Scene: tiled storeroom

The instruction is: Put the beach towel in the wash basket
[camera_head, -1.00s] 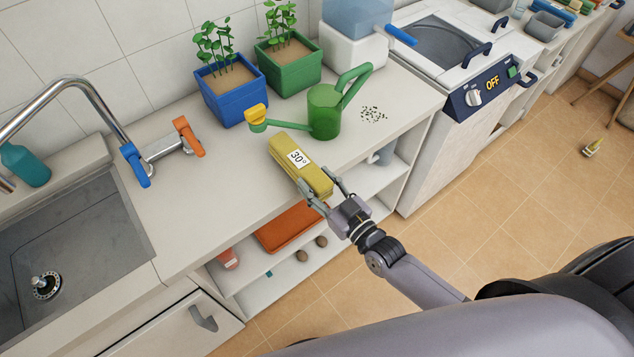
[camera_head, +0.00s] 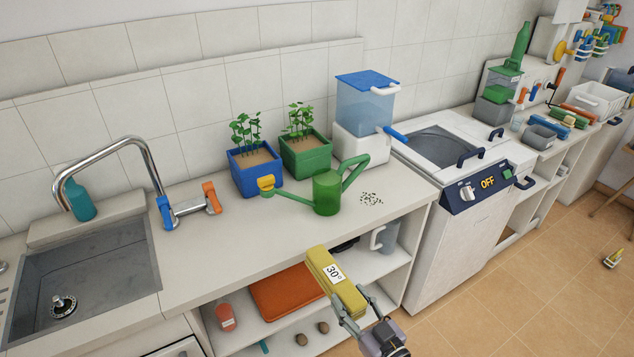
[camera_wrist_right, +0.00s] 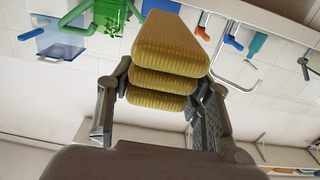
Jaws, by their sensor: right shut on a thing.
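The beach towel (camera_head: 335,283) is a yellow folded bundle with a white "30°" label. My right gripper (camera_head: 356,308) is shut on its near end and holds it in front of the counter's open shelves. In the right wrist view the ribbed, layered folds of the towel (camera_wrist_right: 166,75) sit between the two fingers of the right gripper (camera_wrist_right: 160,100). A white basket (camera_head: 597,100), which may be the wash basket, stands on the far counter at right; its inside is hard to make out. My left gripper is not in view.
The counter (camera_head: 235,240) carries a green watering can (camera_head: 327,192), two planters and a seed patch. A sink (camera_head: 85,275) is at left. A white machine (camera_head: 455,230) marked "OFF" stands at right. An orange tray (camera_head: 288,290) is on the shelf below. The tiled floor (camera_head: 540,270) at right is largely clear.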

